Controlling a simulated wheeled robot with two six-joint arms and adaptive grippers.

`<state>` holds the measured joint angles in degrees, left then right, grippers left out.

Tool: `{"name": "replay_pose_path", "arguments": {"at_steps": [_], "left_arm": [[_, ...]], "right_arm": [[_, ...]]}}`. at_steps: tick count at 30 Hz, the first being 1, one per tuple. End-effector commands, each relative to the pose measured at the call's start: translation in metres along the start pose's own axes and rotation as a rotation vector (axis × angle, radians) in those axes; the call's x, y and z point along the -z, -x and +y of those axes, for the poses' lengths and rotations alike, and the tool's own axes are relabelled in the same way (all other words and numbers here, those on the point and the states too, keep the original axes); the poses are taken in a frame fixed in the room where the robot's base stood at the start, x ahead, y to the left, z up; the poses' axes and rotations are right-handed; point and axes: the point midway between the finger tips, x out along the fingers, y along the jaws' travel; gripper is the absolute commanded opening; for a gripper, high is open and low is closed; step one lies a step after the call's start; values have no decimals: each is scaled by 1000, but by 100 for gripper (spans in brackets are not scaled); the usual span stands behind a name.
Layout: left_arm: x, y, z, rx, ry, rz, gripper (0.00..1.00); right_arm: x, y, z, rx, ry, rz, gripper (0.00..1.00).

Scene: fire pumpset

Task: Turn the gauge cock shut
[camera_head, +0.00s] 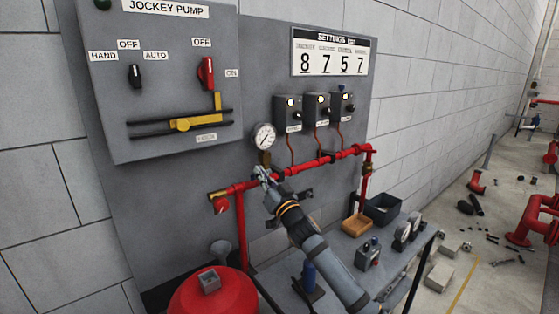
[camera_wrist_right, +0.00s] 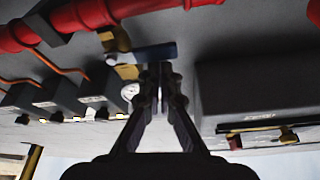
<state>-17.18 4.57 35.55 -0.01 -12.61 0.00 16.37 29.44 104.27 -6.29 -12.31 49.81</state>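The pressure gauge (camera_head: 264,136) is a white round dial above the red pipe; part of it shows in the right wrist view (camera_wrist_right: 130,92). The gauge cock (camera_head: 264,158) is a small brass fitting just below the dial. In the wrist view its brass body (camera_wrist_right: 116,42) sits by the red pipe, with a blue-grey lever (camera_wrist_right: 152,53) pointing out to the right across the pipe line. My right gripper (camera_head: 262,173) is just below the cock. Its fingers (camera_wrist_right: 161,70) are close together with the tips at the lever's edge. I cannot tell whether they touch it. My left gripper is out of view.
The red pipe (camera_head: 308,168) runs across the panel with three switch boxes (camera_head: 318,108) above. A jockey pump cabinet (camera_head: 165,75) stands at left. Below are a red tank (camera_head: 214,292), a bench with an orange tray (camera_head: 356,224) and a dark bin (camera_head: 383,209).

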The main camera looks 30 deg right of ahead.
Motion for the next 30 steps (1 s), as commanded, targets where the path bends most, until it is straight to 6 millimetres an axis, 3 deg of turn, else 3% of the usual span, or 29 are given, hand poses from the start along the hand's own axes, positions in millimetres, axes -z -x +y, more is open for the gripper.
{"name": "replay_pose_path", "arguments": {"at_steps": [11, 21, 22, 30], "left_arm": [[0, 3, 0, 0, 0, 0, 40], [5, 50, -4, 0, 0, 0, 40], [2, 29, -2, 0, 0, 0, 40], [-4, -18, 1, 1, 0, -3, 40]], "right_arm": [[1, -1, 0, -2, -1, -3, 0], [46, -24, -6, -4, 0, 1, 0], [31, -16, -2, -3, 3, 0, 0], [27, 10, 0, -1, 5, 2, 0]]}}
